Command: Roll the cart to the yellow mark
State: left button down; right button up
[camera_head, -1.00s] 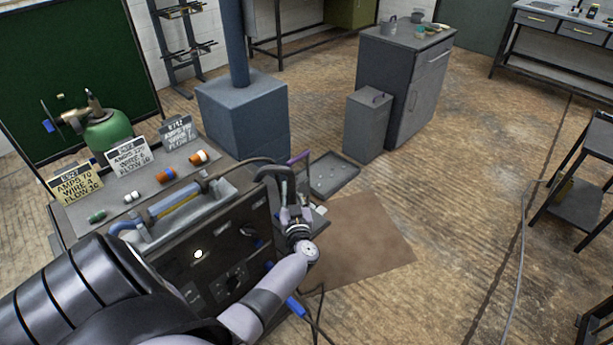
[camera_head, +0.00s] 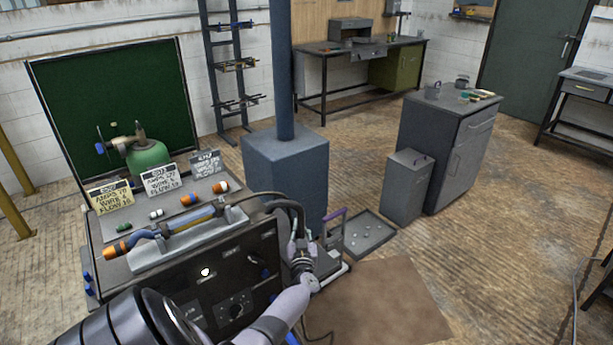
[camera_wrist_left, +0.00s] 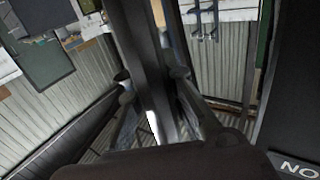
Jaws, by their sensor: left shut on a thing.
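The cart (camera_head: 92,258) stands at the lower left in the head view. It carries a dark welder box (camera_head: 215,285), a green gas bottle (camera_head: 148,158), several lettered cards and small coloured parts. A dark curved bar (camera_head: 285,204) is at its right end. My left gripper (camera_head: 298,248) is at this bar and shut on it. In the left wrist view a dark bar (camera_wrist_left: 148,60) runs between the fingers (camera_wrist_left: 150,95). My right gripper is not in view. I see no yellow floor mark in these frames.
A blue-grey block with a post (camera_head: 285,175) stands close behind the cart. A brown mat (camera_head: 385,305) and a shallow tray (camera_head: 368,240) lie to its right. Grey cabinets (camera_head: 440,150) stand beyond. Open floor lies at right. A yellow post (camera_head: 14,180) is at the far left.

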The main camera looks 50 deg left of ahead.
pick_arm(q)
jog(key=shift+s+f, duration=0.65)
jog(key=shift+f, duration=0.1)
jog(key=c, duration=2.1)
grip_release()
jog(key=shift+d, duration=0.15)
jog(key=shift+c, duration=0.2)
jog(key=shift+o, duration=1.3)
jog(key=shift+s+d+r, duration=0.1)
jog(key=shift+s+r, duration=0.2)
jog(key=shift+s, duration=0.05)
jog(key=o, duration=0.4)
jog(key=shift+s+r, duration=0.1)
jog(key=shift+r, duration=0.05)
jog(key=shift+o, duration=0.2)
jog(key=shift+r, duration=0.15)
jog(key=v, duration=1.1)
jog(key=shift+d, duration=0.35)
jog(key=shift+s, duration=0.15)
